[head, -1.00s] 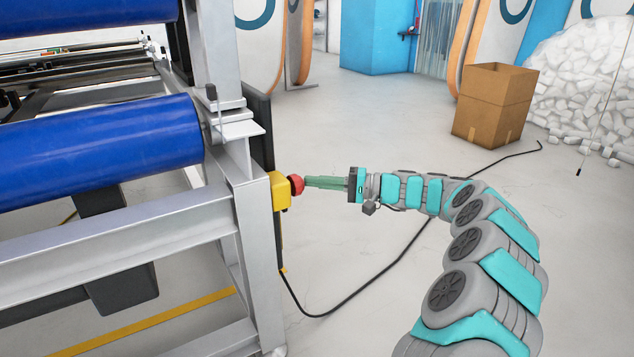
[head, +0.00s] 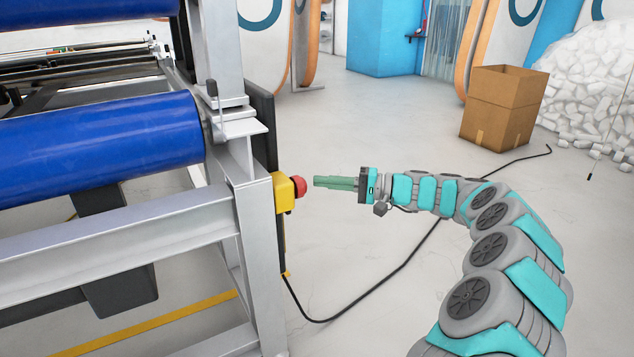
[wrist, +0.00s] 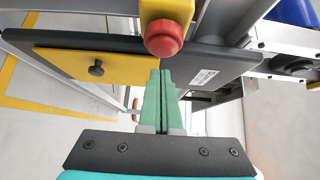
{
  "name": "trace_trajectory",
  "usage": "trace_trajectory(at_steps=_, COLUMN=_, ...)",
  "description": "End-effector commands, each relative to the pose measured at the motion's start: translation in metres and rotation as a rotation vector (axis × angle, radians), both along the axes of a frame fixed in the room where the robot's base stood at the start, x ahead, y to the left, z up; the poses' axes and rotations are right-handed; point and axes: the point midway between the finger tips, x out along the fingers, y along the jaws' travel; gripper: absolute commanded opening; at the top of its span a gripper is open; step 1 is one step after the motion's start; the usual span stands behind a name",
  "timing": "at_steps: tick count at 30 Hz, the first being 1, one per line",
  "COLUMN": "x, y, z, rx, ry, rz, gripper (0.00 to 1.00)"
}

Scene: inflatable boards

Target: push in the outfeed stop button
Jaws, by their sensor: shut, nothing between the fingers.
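The outfeed stop button (head: 300,188) is a red mushroom head on a yellow box (head: 284,193), fixed to the side of the grey machine frame. My gripper (head: 315,182) has green fingers, shut and empty, pointing left at the button. I cannot tell from the picture how far in the button sits.
Blue rollers (head: 100,145) and the metal frame (head: 262,270) fill the left. A black cable (head: 385,280) runs over the floor below my arm. A cardboard box (head: 500,108) and a heap of white pieces (head: 590,85) stand at the back right.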

Motion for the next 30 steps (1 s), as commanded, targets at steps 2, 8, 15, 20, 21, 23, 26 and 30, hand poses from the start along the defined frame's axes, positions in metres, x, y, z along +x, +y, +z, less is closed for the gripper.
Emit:
trace_trajectory(at_steps=2, x=0.001, y=-0.020, z=0.001, rx=0.001, ry=-0.003, rz=-0.010, gripper=0.00)
trace_trajectory(at_steps=8, x=-0.004, y=-0.064, z=0.002, rx=0.003, ry=-0.001, rz=-0.014, gripper=0.00)
trace_trajectory(at_steps=15, x=-0.008, y=-0.098, z=0.003, rx=0.002, ry=-0.003, rz=-0.014, gripper=0.00)
trace_trajectory(at_steps=20, x=-0.009, y=-0.106, z=0.003, rx=0.002, ry=-0.003, rz=-0.014, gripper=0.00)
trace_trajectory(at_steps=21, x=-0.009, y=-0.106, z=0.003, rx=0.003, ry=-0.003, rz=-0.014, gripper=0.00)
trace_trajectory(at_steps=23, x=-0.009, y=-0.107, z=0.003, rx=0.003, ry=-0.003, rz=-0.014, gripper=0.00)
trace_trajectory(at_steps=26, x=-0.009, y=-0.106, z=0.003, rx=0.003, ry=-0.002, rz=-0.015, gripper=0.00)
trace_trajectory(at_steps=30, x=-0.010, y=-0.106, z=0.003, rx=0.002, ry=-0.002, rz=-0.013, gripper=0.00)
